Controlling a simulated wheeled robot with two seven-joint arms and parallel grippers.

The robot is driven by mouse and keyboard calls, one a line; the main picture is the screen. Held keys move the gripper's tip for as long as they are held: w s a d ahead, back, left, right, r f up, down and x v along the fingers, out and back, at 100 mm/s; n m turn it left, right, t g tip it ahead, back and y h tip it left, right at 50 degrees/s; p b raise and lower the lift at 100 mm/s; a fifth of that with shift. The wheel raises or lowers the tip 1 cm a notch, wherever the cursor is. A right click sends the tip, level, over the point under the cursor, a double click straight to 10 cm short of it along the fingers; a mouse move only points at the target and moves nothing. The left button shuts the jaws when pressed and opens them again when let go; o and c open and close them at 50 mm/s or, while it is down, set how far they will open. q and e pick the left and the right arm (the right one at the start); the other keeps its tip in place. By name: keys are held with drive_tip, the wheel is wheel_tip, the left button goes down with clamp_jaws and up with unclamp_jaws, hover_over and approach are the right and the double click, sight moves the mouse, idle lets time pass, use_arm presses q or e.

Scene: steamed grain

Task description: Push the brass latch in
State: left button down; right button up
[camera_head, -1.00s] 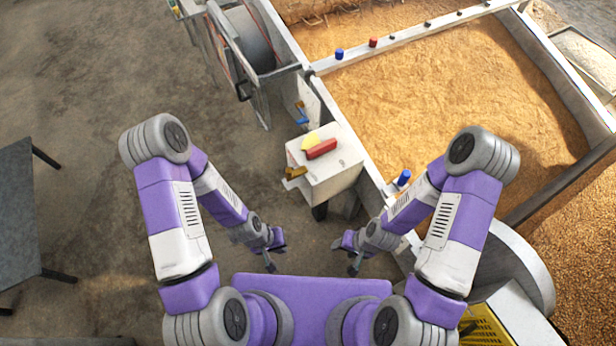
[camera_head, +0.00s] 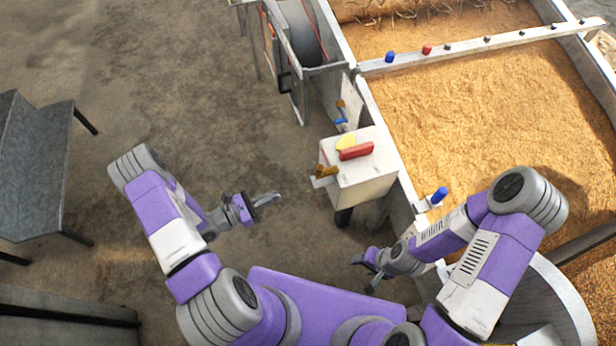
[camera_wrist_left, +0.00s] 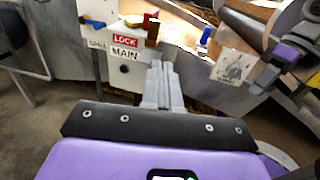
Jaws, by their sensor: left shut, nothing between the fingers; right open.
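A brass latch (camera_head: 326,171) sticks out from the left side of a white box (camera_head: 365,188). In the left wrist view a brownish brass piece (camera_wrist_left: 152,32) shows just beyond the fingertips, beside the LOCK label (camera_wrist_left: 125,41) and the MAIN label. My left gripper (camera_head: 277,197) is shut and empty; its fingers point right toward the box, with a gap between them and the latch. Its closed fingers (camera_wrist_left: 157,68) fill the middle of the left wrist view. My right gripper (camera_head: 367,273) is open and empty, below the box and near the grain bin's side.
A red bar (camera_head: 356,151) and a yellow piece (camera_head: 345,142) sit on the box's top. A blue-handled piece (camera_head: 341,122) is behind it. The bin (camera_head: 408,192) of grain lies to the right. A grey table (camera_head: 40,165) stands left. The floor around my left gripper is clear.

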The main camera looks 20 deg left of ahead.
sight(317, 172)
use_arm(q)
drive_tip(key=shift+t, duration=0.3)
drive_tip(key=b+x, duration=0.1)
drive_tip(key=x, duration=0.3)
drive_tip(key=b+x, duration=0.1)
drive_tip(key=x, duration=0.4)
drive_tip(key=b+x, duration=0.1)
drive_tip(key=x, duration=0.4)
drive_tip(key=shift+w+a, duration=0.3)
drive_tip(key=shift+a, duration=0.1)
use_arm(e)
wheel_tip(317, 172, down, 3)
